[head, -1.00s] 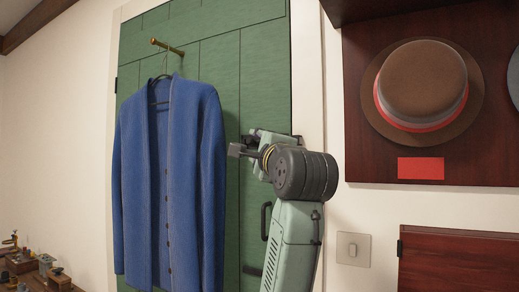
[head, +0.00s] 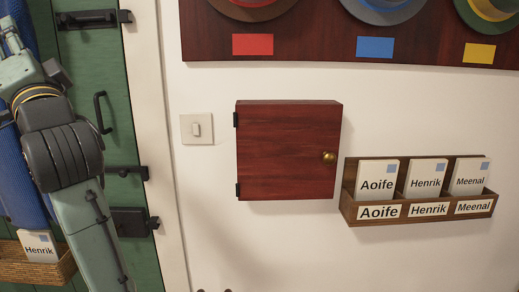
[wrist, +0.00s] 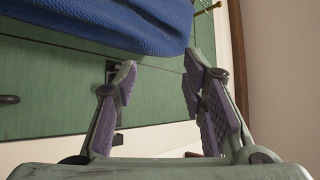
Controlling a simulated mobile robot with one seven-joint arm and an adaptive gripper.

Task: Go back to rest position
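My gripper (wrist: 160,78) is open in the wrist view, with its two padded fingers well apart and nothing between them. The blue cardigan (wrist: 120,22) hangs just beyond the fingertips, apart from them as far as I can tell, in front of the green door (wrist: 50,95). In the head view my arm stands at the left edge, in front of the green door (head: 88,60). A strip of the blue cardigan (head: 14,175) shows behind it. The fingertips are not clear in the head view.
A red cabinet (head: 285,150) is shut on the white wall. A wooden letter rack (head: 418,212) holds cards reading Aoife, Henrik and Meenal. A basket (head: 35,268) with a Henrik card is low left. Hats hang on a red-brown board (head: 305,45). A light switch (head: 196,129) is beside the door.

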